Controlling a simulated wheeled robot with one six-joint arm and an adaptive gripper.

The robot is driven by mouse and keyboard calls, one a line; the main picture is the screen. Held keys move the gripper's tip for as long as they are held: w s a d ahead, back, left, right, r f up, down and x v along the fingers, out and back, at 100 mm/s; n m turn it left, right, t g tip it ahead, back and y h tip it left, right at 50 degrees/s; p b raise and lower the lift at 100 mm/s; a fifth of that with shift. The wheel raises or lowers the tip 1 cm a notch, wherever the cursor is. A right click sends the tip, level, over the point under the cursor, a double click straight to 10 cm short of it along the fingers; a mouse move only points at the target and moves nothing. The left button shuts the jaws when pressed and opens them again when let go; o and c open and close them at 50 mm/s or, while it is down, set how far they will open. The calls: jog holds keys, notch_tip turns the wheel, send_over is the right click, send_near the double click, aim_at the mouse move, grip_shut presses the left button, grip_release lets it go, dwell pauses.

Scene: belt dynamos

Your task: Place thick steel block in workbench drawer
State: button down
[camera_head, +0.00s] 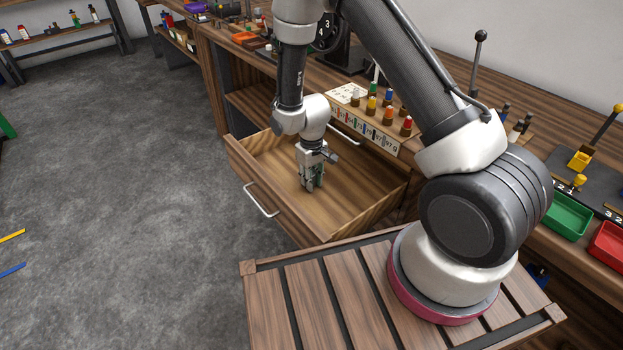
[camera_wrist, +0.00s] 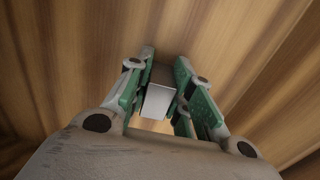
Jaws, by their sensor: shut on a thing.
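The workbench drawer (camera_head: 269,217) is pulled open and is an empty wooden box apart from my gripper inside its outline. My gripper (camera_head: 311,187) points down into the drawer, over its middle. In the wrist view my gripper (camera_wrist: 160,90) is shut on the steel block (camera_wrist: 158,101), a small light grey block between the green-sided fingers. Wood grain of the drawer floor (camera_wrist: 80,50) fills the background there. I cannot tell whether the block touches the floor. In the head view the block is hidden by the fingers.
A rack with coloured pegs (camera_head: 370,118) stands on the bench behind the drawer. A green tray (camera_head: 566,217) and a red tray (camera_head: 608,243) sit at the right. The drawer's metal handle (camera_head: 262,200) sticks out at the front. Grey floor lies open to the left.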

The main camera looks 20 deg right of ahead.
jog(key=c, duration=1.3)
grip_release()
jog(key=shift+f, duration=0.1)
jog(key=shift+o, duration=0.2)
notch_tip(320, 180, up, 13)
jog(key=s+d+r+m+t, duration=0.1)
jog(key=s+d+r, duration=0.15)
jog(key=r, duration=0.45)
jog(key=s+d+r, duration=0.2)
jog(key=d+r, duration=0.2)
jog(key=r, duration=0.2)
jog(key=s+d+r+m+t, duration=0.1)
jog(key=s+d+r, duration=0.15)
jog(key=r, duration=0.45)
jog(key=s+d+r+m+t, duration=0.1)
jog(key=s+d+r, duration=0.3)
jog(key=s, duration=0.5)
jog(key=s+d+r+m+t, duration=0.1)
jog(key=s+d+r, duration=0.3)
jog(key=s, duration=0.5)
jog(key=shift+r+m, duration=0.3)
jog(key=shift+r, duration=0.55)
